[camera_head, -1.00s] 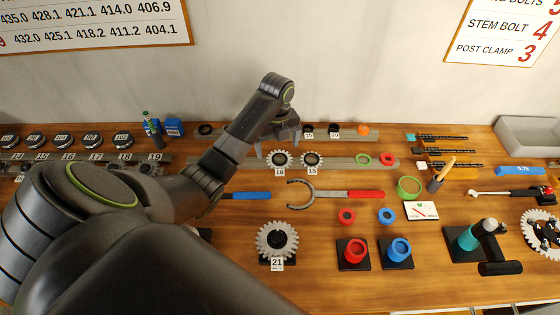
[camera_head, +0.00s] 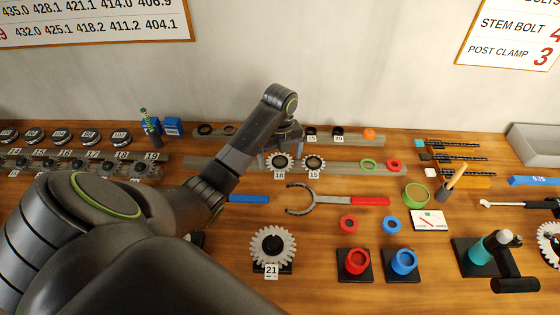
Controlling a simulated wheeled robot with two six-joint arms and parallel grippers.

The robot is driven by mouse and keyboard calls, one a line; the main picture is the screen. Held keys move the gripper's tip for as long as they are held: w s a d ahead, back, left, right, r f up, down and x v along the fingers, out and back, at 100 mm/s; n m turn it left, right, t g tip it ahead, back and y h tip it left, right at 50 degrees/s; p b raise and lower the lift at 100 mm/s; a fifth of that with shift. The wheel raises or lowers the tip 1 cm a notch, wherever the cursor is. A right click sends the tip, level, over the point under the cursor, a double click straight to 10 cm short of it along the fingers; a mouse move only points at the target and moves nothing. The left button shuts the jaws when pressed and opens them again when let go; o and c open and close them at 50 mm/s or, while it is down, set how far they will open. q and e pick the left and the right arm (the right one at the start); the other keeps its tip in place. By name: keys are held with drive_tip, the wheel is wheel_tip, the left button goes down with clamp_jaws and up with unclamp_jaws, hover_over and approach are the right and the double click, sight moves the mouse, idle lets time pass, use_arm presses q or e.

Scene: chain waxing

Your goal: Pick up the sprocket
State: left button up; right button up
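Several toothed sprockets are in view. A small sprocket labelled 18 (camera_head: 278,162) stands on the grey rail, with another labelled 15 (camera_head: 314,163) just right of it. A larger sprocket labelled 21 (camera_head: 272,246) stands on a black base nearer the front. My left gripper (camera_head: 280,154) reaches down over the 18 sprocket, its fingers apart on either side of it. The wrist partly hides the fingers, and I cannot tell whether they touch the sprocket. My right gripper is out of view.
Blue and red-handled tools (camera_head: 350,200) lie on the wooden bench in front of the rail. Red (camera_head: 356,262) and blue (camera_head: 403,262) cups stand on black bases.

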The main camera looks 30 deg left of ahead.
use_arm(q)
drive_tip(key=c, duration=1)
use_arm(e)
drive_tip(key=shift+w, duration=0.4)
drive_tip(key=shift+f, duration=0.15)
